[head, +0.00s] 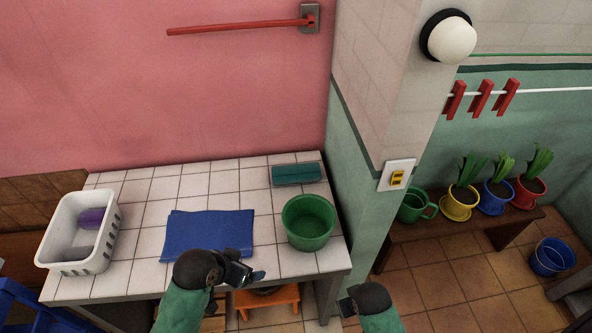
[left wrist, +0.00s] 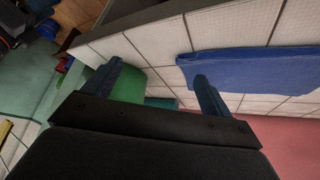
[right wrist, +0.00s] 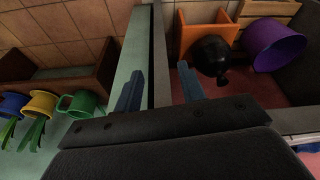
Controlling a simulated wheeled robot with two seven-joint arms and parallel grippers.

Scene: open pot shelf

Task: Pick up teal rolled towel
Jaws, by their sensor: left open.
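The teal rolled towel (head: 296,174) lies at the back right of the white tiled table, behind the green bucket (head: 308,222). In the left wrist view, a small part of the teal towel (left wrist: 161,102) shows between the fingers, beyond the green bucket (left wrist: 130,84). My left gripper (head: 250,274) is open and empty over the table's front edge, in front of the blue cloth and well short of the towel; its spread fingers show in the left wrist view (left wrist: 158,75). My right gripper (right wrist: 160,84) is open and empty, low beside the table's right end.
A flat blue cloth (head: 207,234) lies mid-table. A white basket (head: 62,262) with purple and grey items stands at the left. A green wall pillar (head: 372,213) borders the table's right side. An orange stool (head: 268,299) is underneath. Potted plants stand on a bench at right.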

